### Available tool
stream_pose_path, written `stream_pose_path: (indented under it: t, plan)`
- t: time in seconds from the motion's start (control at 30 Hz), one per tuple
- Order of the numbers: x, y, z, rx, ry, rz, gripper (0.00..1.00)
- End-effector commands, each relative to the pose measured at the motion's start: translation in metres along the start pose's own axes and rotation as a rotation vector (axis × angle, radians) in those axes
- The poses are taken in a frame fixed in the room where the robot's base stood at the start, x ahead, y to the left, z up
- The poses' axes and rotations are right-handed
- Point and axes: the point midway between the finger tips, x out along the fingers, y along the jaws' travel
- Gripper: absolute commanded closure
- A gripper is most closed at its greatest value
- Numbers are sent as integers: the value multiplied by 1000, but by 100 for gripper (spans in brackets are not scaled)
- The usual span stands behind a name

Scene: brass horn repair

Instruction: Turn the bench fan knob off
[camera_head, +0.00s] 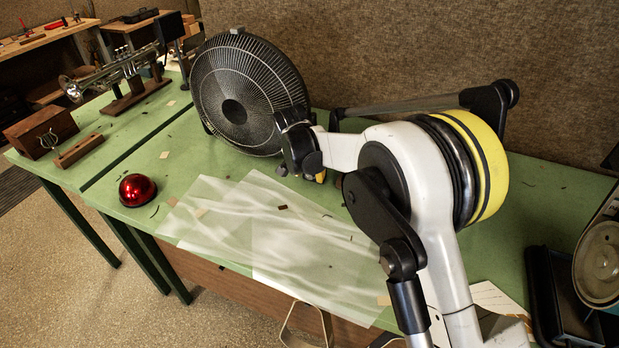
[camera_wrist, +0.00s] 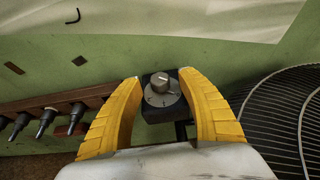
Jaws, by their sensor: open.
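The bench fan (camera_head: 245,92), with a round dark wire grille, stands at the back of the green bench; part of its grille shows at the right of the wrist view (camera_wrist: 290,115). The fan knob (camera_wrist: 160,83) is a small grey knob on a pale round dial, on a black control box (camera_wrist: 150,112). My gripper (camera_wrist: 160,78) is open, its two yellow fingers on either side of the knob with gaps visible. In the head view my arm hides the knob; only a bit of yellow finger (camera_head: 320,177) shows beside the fan.
A wooden rack of dark-handled tools (camera_wrist: 62,112) lies left of the box in the wrist view. Pale translucent sheets (camera_head: 215,215) cover the bench front. A red dome (camera_head: 137,190), a trumpet (camera_head: 122,67) and a wooden box (camera_head: 42,131) are at the left. The felt wall (camera_head: 370,50) stands behind.

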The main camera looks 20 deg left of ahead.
Motion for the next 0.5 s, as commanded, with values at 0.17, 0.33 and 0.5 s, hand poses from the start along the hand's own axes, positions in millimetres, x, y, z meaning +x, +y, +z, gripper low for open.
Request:
stream_pose_path:
  t: [0.17, 0.33, 0.5]
  plan:
    - [9, 0, 0, 0, 0, 0, 54]
    - [8, 0, 0, 0, 0, 0, 54]
    - [8, 0, 0, 1, 0, 0, 89]
